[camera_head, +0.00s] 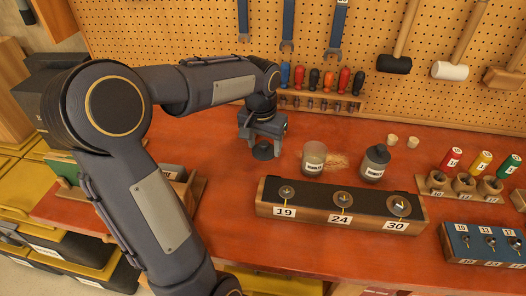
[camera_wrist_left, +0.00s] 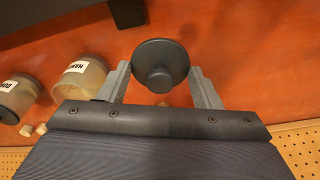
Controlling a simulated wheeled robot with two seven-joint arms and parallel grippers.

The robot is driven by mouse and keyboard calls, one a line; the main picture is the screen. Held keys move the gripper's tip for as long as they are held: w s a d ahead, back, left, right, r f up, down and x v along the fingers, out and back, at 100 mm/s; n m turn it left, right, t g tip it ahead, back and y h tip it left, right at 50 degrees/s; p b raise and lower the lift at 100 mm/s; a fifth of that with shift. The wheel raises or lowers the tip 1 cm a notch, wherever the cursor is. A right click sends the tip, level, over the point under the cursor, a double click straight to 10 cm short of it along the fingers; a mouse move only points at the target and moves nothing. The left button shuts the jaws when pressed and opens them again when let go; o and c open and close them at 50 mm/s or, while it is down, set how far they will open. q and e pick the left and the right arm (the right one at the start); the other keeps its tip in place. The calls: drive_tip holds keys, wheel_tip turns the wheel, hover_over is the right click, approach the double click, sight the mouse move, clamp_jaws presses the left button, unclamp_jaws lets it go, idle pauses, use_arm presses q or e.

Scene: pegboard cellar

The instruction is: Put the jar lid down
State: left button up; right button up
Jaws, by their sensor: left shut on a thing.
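My left gripper (camera_head: 263,135) is shut on a dark grey round jar lid (camera_head: 263,152) with a small knob. In the left wrist view the lid (camera_wrist_left: 160,62) sits between the two fingers of the gripper (camera_wrist_left: 163,82), its knob toward the camera. The lid is low over the red bench top; I cannot tell whether it touches. An open, lidless glass jar (camera_head: 314,160) with a label stands just right of the gripper, and it also shows in the left wrist view (camera_wrist_left: 82,80). My right gripper is not in view.
A second jar (camera_head: 375,165), with a dark lid on, stands farther right. A wooden block (camera_head: 340,207) marked 19, 24 and 30 lies in front. Screwdrivers stand in a rack (camera_head: 320,103) behind the gripper. The red bench (camera_head: 235,190) is clear in front of the gripper.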

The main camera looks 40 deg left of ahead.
sight(264, 162)
use_arm(q)
drive_tip(key=f, duration=0.1)
drive_tip(key=w+a+f, duration=0.2)
drive_tip(key=shift+w+f, duration=0.15)
drive_tip(key=shift+f, duration=0.2)
drive_tip(key=shift+w+a+f, duration=0.1)
drive_tip(key=shift+f, duration=0.85)
drive_tip(key=shift+w+a+f, duration=0.1)
drive_tip(key=shift+f, duration=0.85)
drive_tip(key=shift+f, duration=0.2)
drive_tip(key=o, duration=1)
drive_tip(key=shift+c, duration=0.2)
drive_tip(key=shift+r, duration=0.2)
